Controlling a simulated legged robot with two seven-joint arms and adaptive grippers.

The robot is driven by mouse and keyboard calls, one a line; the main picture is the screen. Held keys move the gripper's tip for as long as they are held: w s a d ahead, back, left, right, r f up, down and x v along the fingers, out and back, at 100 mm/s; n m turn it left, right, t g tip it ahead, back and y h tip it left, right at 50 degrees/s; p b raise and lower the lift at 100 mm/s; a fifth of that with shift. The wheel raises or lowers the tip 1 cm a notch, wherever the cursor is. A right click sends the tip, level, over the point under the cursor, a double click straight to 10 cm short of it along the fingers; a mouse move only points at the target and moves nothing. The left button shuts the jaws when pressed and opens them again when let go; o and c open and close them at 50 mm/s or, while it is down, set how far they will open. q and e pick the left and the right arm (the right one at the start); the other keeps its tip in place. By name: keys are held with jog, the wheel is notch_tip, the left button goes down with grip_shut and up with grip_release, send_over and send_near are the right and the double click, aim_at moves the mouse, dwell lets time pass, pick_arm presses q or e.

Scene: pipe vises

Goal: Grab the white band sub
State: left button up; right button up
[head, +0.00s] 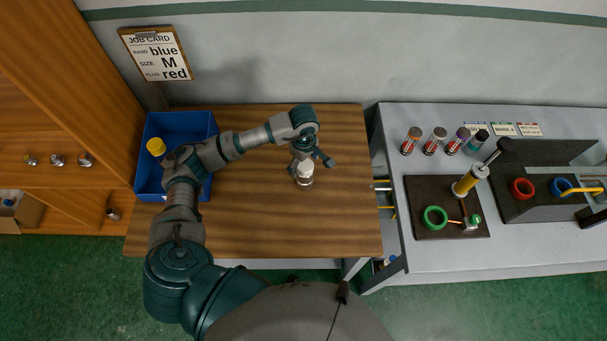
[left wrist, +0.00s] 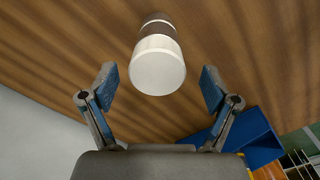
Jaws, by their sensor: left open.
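The white band sub (head: 304,174) stands on the wooden table, a short cylinder with a white upper part and a greyer lower part. My left gripper (head: 310,159) is just above and around its top, partly covering it in the head view. In the left wrist view the sub (left wrist: 158,70) shows its white end towards me, with a darker section beyond. The open left fingers (left wrist: 158,86) stand one on each side of it, with a gap on both sides. Whether the fingertips reach past its top is hard to tell. My right gripper is not in view.
A blue bin (head: 143,178) holding a yellow-topped piece (head: 156,147) stands at the table's left, behind my left arm. A job card (head: 157,54) reads blue, M, red. A grey bench (head: 400,245) with vises and tubes is at the right. The table's right part is clear.

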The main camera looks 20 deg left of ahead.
pick_arm(q)
jog(key=f, duration=0.2)
jog(key=f+p, duration=0.1)
jog(key=shift+d+f, duration=0.35)
jog(key=shift+w+f, duration=0.1)
jog(key=shift+f, duration=0.25)
jog(key=shift+a+f, duration=0.1)
jog(key=shift+a, duration=0.2)
jog(key=c, duration=1.3)
grip_shut()
jog(key=shift+d, duration=0.15)
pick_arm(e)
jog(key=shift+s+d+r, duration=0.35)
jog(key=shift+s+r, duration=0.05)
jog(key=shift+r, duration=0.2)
